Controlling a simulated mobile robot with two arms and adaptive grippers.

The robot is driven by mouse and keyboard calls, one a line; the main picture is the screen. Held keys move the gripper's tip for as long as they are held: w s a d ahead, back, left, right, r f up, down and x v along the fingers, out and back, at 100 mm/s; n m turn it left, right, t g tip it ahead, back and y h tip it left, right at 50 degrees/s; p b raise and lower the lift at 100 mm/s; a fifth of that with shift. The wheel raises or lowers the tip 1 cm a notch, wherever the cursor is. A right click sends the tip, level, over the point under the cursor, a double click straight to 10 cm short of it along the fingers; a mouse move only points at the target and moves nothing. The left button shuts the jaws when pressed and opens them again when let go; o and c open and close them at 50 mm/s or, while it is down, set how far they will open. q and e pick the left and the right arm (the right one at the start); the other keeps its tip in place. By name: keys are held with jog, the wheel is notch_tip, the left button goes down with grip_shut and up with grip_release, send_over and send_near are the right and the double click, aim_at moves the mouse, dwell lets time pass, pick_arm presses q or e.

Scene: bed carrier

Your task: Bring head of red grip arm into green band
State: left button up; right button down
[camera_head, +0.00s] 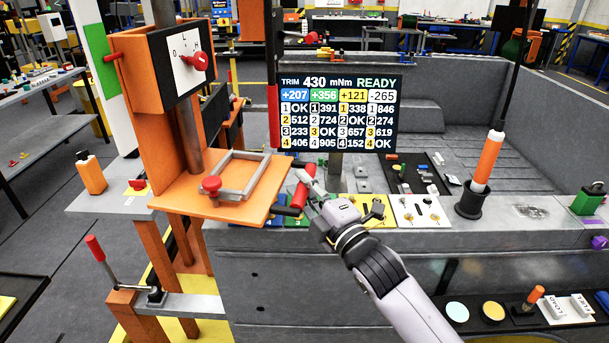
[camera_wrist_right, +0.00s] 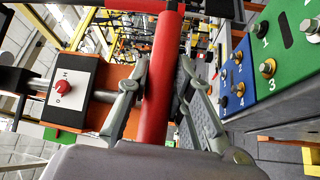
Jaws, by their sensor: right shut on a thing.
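An orange press stands at left. Its boxy head (camera_head: 155,70) has a white dial plate with a red knob (camera_head: 200,62); the dial also shows in the right wrist view (camera_wrist_right: 62,87). A red pointer (camera_head: 111,57) sticks out of the head's left side. In the picture it overlaps the green band (camera_head: 97,50) on the white post, between the band's ends. My right gripper (camera_head: 304,188) is shut around a red grip (camera_head: 299,197) beside the press table. In the right wrist view the red grip (camera_wrist_right: 158,85) runs between both fingers. My left gripper is out of view.
The orange press table (camera_head: 220,197) carries a grey frame and red knob. A display (camera_head: 338,112) stands behind my right gripper. An orange-handled tool (camera_head: 487,160) stands in a black holder at right. A small red-handled lever (camera_head: 96,248) sits at lower left.

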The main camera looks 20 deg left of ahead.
jog(key=shift+w+f, duration=0.1)
jog(key=shift+f, duration=0.05)
jog(key=c, duration=1.4)
grip_release()
jog(key=v, duration=1.2)
